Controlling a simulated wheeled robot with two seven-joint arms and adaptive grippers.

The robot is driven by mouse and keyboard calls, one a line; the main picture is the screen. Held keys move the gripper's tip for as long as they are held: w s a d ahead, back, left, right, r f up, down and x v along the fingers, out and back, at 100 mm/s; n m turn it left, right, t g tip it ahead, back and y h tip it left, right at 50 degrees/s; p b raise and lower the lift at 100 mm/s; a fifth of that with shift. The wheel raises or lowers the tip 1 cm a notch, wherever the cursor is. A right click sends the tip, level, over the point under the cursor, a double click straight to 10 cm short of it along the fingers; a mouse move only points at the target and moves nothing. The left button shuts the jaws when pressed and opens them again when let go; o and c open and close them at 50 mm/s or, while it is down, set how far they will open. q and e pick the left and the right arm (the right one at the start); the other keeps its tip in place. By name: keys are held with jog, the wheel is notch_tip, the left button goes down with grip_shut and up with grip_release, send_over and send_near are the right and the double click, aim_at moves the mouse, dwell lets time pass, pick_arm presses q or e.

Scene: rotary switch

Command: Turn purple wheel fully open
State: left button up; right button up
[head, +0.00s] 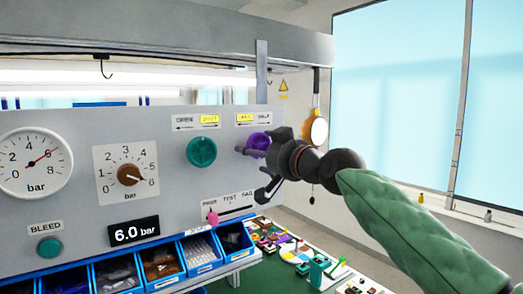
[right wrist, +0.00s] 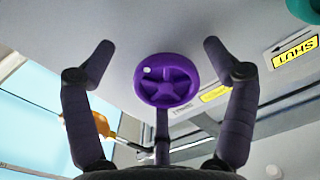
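The purple wheel (head: 258,142) is mounted on the right part of the grey panel, partly hidden by my right gripper in the head view. My right gripper (head: 253,168) comes in from the right, in front of the wheel. In the right wrist view, the purple wheel (right wrist: 166,80) lies between the two spread fingers of the gripper (right wrist: 158,52), with a gap on each side. A small white dot marks its left side. The gripper is open and holds nothing. My left gripper is in neither view.
A green wheel (head: 201,151) sits left of the purple one. A pink-knobbed slider (head: 212,218) is below. Blue bins (head: 199,253) line the bottom. An orange-rimmed tool (head: 318,130) hangs at right.

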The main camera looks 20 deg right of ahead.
jog(key=shift+s+r, duration=0.1)
jog(key=shift+r, duration=0.1)
jog(key=shift+s+d+r, duration=0.1)
jog(key=shift+s+d, duration=0.2)
jog(key=shift+s, duration=0.05)
jog(key=v, duration=1.1)
jog(key=shift+f, duration=0.25)
jog(key=shift+a, duration=0.1)
jog(key=w+a+m+p, duration=0.1)
jog(key=w+m+p, duration=0.1)
jog(key=w+p, duration=0.1)
jog(key=w+a+m+p, duration=0.1)
jog(key=w+m+p, duration=0.1)
jog(key=w+p, duration=0.1)
jog(key=w+a+r+m+p, duration=0.1)
jog(key=w+m+p, duration=0.1)
jog(key=w+p, duration=0.1)
jog(key=shift+x, duration=0.85)
